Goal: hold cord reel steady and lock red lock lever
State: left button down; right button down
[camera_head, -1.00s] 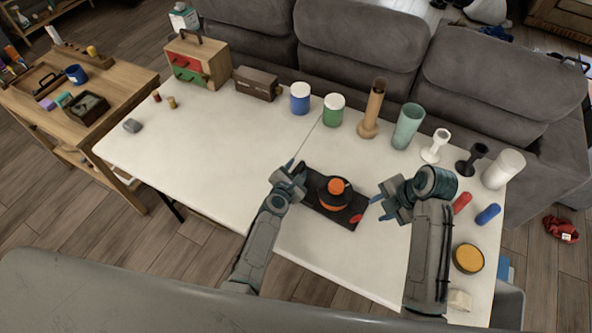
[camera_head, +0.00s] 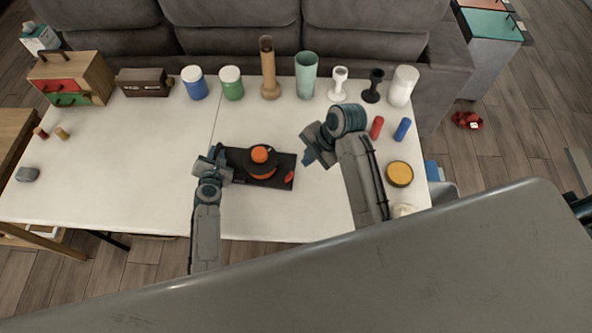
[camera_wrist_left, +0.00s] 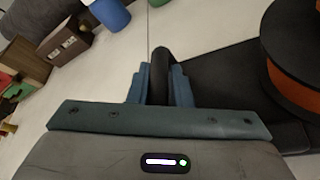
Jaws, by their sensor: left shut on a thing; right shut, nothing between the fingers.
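The cord reel (camera_head: 262,162), black with an orange hub and orange cord, sits on a dark rectangular base (camera_head: 236,172) on the white table. The red lock lever (camera_head: 289,176) is at the base's right end. My left gripper (camera_head: 222,158) is at the base's left end. In the left wrist view my left gripper (camera_wrist_left: 160,92) is shut on a black loop handle (camera_wrist_left: 160,62) beside the reel (camera_wrist_left: 296,60). My right gripper (camera_head: 308,154) is shut and empty, up and to the right of the lever, apart from it. Whether the lever is locked is too small to tell.
Jars, a wooden holder and cups line the table's (camera_head: 120,185) back edge. Red (camera_head: 377,127) and blue (camera_head: 403,129) cylinders and a yellow round tin (camera_head: 399,174) lie to the right of my right arm. The table's left middle is clear.

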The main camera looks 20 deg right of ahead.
jog(key=s+d+f+n+y, duration=0.1)
jog(key=d+n, duration=0.2)
jog(key=n, duration=1)
jog(key=s+d+f+n+t+y, duration=0.1)
jog(key=d+n, duration=0.3)
jog(key=n, duration=0.8)
jog(key=shift+s+d+f+n, duration=0.2)
jog(key=shift+s+f+n, duration=0.2)
jog(key=shift+s, duration=0.25)
